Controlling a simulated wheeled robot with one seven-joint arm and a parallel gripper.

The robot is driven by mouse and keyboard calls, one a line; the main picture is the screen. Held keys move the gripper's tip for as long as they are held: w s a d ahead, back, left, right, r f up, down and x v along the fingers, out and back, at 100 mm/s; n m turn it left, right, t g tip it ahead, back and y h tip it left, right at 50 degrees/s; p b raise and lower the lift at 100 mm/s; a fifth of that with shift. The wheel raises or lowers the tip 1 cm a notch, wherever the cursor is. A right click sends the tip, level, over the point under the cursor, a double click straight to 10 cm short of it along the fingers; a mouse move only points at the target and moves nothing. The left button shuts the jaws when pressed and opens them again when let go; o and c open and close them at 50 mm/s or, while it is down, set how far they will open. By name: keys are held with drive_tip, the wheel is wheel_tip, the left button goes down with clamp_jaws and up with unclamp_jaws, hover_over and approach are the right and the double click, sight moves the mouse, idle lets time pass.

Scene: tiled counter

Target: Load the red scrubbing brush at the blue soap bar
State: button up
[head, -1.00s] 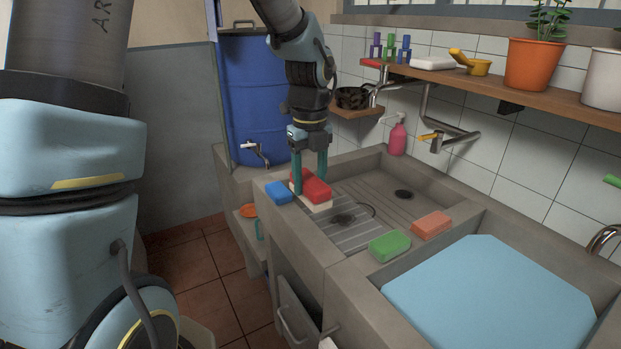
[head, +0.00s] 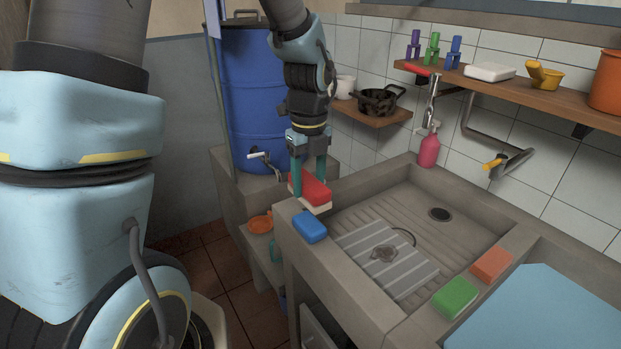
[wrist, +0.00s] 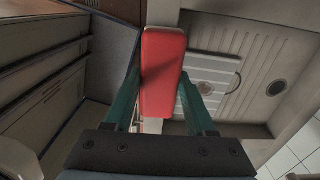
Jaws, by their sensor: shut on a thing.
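The red scrubbing brush (head: 316,191) has a red block top and pale bristles below. My gripper (head: 308,178) is shut on it, with one teal finger on each side. The brush is just behind the blue soap bar (head: 310,227) in the head view and looks slightly raised; the exact gap is unclear. The soap bar lies on the concrete rim at the sink's near left corner. In the wrist view the red brush (wrist: 162,75) stretches lengthwise between the fingers of my gripper (wrist: 158,85). I cannot make out the soap there.
A sink (head: 380,205) with a grey ribbed rack (head: 385,262) lies right of the soap. Green (head: 456,297) and orange (head: 491,264) blocks sit on the divider. A pink bottle (head: 429,150) stands at the back. A blue barrel (head: 255,100) stands behind my arm.

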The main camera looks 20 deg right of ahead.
drive_tip(key=shift+f+b, duration=2.55)
drive_tip(key=shift+f, duration=0.35)
drive_tip(key=shift+f, duration=0.6)
drive_tip(key=shift+r, duration=0.15)
wheel_tip(320, 180, up, 7)
drive_tip(key=p, duration=0.7)
idle(0.3)
idle(0.4)
